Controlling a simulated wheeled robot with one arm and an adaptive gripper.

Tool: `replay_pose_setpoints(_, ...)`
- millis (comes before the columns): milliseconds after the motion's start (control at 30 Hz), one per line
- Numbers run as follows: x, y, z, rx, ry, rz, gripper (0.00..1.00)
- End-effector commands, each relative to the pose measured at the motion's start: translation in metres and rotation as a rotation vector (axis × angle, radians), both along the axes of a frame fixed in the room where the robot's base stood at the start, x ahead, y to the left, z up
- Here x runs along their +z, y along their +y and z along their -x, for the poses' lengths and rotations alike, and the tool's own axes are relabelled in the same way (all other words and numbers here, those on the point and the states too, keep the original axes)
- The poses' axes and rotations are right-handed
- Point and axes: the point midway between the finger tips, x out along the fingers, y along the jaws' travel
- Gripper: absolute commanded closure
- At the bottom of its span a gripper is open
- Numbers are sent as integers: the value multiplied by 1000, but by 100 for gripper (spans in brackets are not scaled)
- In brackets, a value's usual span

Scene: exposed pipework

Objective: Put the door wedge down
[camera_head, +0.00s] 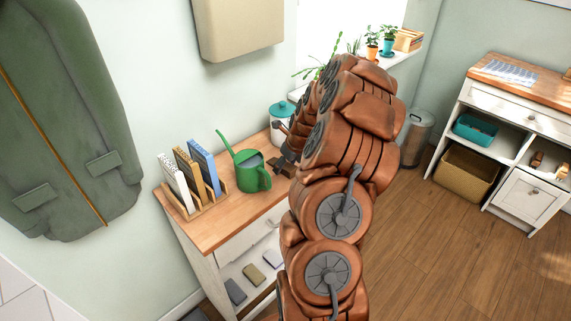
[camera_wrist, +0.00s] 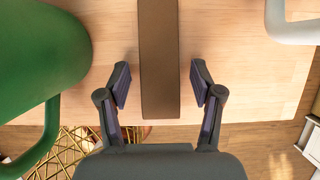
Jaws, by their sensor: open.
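The door wedge (camera_wrist: 159,62) is a long brown block in the wrist view. It appears to lie on the wooden cabinet top (camera_wrist: 250,70), its near end close to the front edge. My gripper (camera_wrist: 161,84) is open, with one finger on each side of the wedge and a visible gap on both sides. In the head view my gripper (camera_head: 287,152) is low over the cabinet top (camera_head: 215,225), right of the watering can and partly hidden by my arm. I cannot clearly tell the wedge from the gripper there.
A green watering can (camera_head: 250,174) stands close left of the gripper; it also fills the left of the wrist view (camera_wrist: 40,50). A teal-lidded canister (camera_head: 281,112) stands behind. A book rack (camera_head: 190,205) is at left. A white handle (camera_wrist: 285,25) shows at upper right.

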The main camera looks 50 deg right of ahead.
Motion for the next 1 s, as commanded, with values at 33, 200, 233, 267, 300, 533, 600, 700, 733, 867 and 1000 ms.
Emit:
replay_pose_setpoints(33, 0, 0, 0, 0, 0, 0, 34)
replay_pose_setpoints(200, 0, 0, 0, 0, 0, 0, 34)
replay_pose_setpoints(233, 1, 0, 0, 0, 0, 0, 34)
replay_pose_setpoints(267, 2, 0, 0, 0, -1, 0, 34)
replay_pose_setpoints(300, 4, 0, 0, -1, -1, 1, 34)
replay_pose_setpoints(533, 22, -1, 8, -2, -2, 0, 34)
replay_pose_setpoints(600, 31, -1, 12, -1, -2, 2, 34)
replay_pose_setpoints(700, 45, -1, 17, -2, -4, 4, 34)
replay_pose_setpoints(733, 49, -1, 19, -2, -4, 3, 34)
replay_pose_setpoints(867, 68, -1, 27, -3, -4, 2, 34)
replay_pose_setpoints(1000, 87, 0, 35, -1, -2, 4, 34)
